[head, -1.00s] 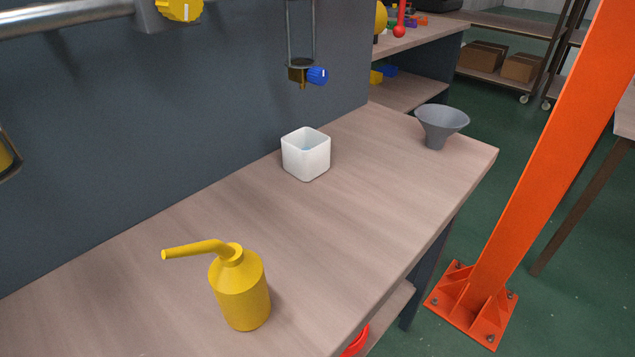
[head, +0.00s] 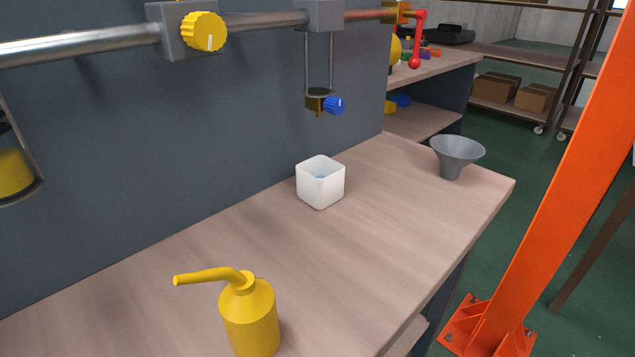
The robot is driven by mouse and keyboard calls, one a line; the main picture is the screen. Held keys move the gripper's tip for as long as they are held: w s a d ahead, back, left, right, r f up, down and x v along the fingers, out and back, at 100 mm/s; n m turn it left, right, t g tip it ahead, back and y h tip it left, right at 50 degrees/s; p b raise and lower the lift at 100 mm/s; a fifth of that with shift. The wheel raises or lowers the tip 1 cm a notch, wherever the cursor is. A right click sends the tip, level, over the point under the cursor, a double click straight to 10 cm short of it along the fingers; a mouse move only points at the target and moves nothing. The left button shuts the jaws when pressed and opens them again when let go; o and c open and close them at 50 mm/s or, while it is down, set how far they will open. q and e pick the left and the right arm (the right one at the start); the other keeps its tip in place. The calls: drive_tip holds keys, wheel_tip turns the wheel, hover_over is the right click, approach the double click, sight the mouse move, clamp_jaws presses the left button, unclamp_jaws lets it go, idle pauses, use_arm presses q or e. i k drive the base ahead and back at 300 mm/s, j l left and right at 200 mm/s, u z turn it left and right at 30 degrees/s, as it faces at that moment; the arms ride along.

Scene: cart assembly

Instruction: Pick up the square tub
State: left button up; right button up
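The white square tub (head: 320,187) stands upright on the wooden bench (head: 225,262), close to the dark back panel. Its top is open, and a little blue shows inside; I cannot tell what it is. Neither of my grippers is in the head view, and nothing touches the tub.
A yellow spouted bottle (head: 250,318) stands at the front left of the bench. A grey funnel (head: 457,154) stands near the right end. A tap with a blue knob (head: 334,105) hangs above and behind the tub. An orange post (head: 555,200) rises beyond the bench's right edge.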

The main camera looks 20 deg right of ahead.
sight(320, 182)
drive_tip(key=k+z, duration=0.1)
drive_tip(key=z, duration=0.35)
drive_tip(key=l+z, duration=0.1)
drive_tip(key=z, duration=0.35)
drive_tip(key=k+z, duration=0.1)
drive_tip(key=z, duration=0.35)
drive_tip(key=l+u, duration=0.2)
drive_tip(key=u, duration=0.25)
drive_tip(key=l+u, duration=0.25)
drive_tip(key=u, duration=0.2)
drive_tip(key=l+u, duration=0.2)
drive_tip(key=u, duration=0.25)
